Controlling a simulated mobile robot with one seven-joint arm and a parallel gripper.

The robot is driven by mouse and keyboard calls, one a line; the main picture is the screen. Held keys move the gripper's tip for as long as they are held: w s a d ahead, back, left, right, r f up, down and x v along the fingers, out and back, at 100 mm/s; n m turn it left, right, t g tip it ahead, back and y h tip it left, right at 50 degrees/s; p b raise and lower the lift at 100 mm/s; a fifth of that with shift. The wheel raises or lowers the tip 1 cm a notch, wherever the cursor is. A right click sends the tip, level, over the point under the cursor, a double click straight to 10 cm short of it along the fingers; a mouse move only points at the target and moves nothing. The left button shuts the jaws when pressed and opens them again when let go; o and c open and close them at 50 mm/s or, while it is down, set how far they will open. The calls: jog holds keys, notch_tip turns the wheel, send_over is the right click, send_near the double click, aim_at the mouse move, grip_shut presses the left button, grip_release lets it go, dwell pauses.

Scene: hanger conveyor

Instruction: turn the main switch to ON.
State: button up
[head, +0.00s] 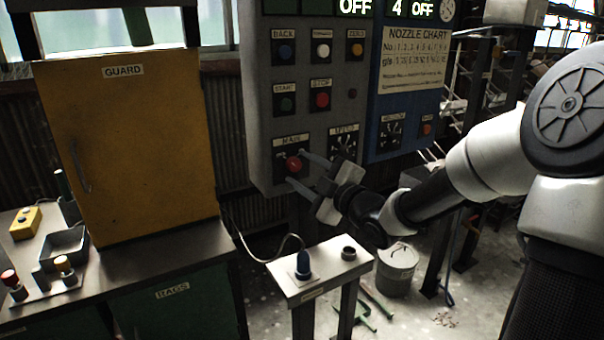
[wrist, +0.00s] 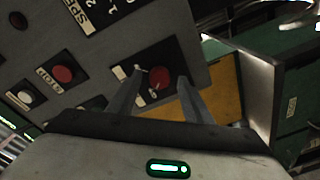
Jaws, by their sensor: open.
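The main switch (head: 293,163) is a red knob on a dark plate labelled MAIN, low on the grey control panel (head: 262,110). It also shows in the wrist view (wrist: 160,78), with small light marks beside it. My gripper (head: 297,168) is at the switch, with one finger above and one below the red knob in the head view. In the wrist view the fingers (wrist: 160,77) are apart, one on each side of the knob. I cannot tell whether they touch it. The fingers hide part of the plate.
Above are the START (head: 287,102) and STOP (head: 320,98) buttons. The SPEED dial (head: 344,143) is close to the right. A yellow GUARD cabinet (head: 130,140) stands at left. A small stand (head: 325,268) with a blue-capped plug is below.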

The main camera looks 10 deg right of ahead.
jog(key=shift+w+a, duration=0.1)
jog(key=shift+w, duration=0.1)
jog(key=c, duration=1.1)
jog(key=shift+o, duration=0.2)
